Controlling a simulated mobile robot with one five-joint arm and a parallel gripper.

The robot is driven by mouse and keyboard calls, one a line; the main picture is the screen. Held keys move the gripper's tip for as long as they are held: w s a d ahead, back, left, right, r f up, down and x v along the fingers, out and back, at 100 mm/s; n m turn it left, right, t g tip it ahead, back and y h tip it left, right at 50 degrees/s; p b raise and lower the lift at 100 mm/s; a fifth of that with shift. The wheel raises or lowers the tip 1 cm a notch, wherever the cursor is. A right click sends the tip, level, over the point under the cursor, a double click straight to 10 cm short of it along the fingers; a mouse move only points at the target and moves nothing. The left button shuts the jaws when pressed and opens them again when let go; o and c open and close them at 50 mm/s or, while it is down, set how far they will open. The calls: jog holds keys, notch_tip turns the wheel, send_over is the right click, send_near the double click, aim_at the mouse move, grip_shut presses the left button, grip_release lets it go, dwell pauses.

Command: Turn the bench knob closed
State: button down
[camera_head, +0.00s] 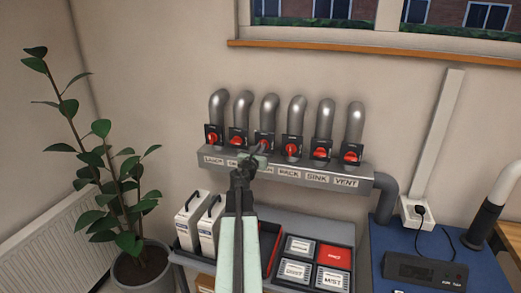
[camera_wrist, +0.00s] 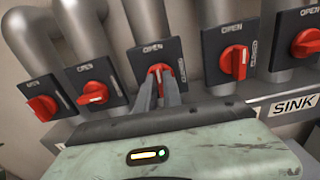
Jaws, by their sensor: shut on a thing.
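The gripped red knob (camera_head: 265,144) is the third from the left in a row of several on a grey rail. Its label is mostly hidden by my gripper. In the wrist view this knob (camera_wrist: 160,70) sits on a black plate marked OPEN at the top. My gripper (camera_head: 257,158) reaches it from below, and its two fingers (camera_wrist: 160,88) are shut on the knob's left and right sides. The knob's grip looks roughly upright, toward OPEN, though the fingers hide part of it.
Close neighbours are the second knob (camera_wrist: 97,93), turned sideways, and the fourth knob (camera_wrist: 235,62), upright. Grey pipes rise behind the plates. Below stand white binders (camera_head: 208,228) and a tray of labelled boxes (camera_head: 300,245). A plant (camera_head: 120,200) stands left.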

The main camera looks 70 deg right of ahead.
jog(key=shift+s+d+f+m, duration=0.1)
jog(key=shift+s+m, duration=0.05)
jog(key=shift+m, duration=4.25)
jog(key=shift+s+f+m, duration=0.1)
jog(key=shift+m, duration=4.3)
jog(key=c, duration=1.5)
grip_release()
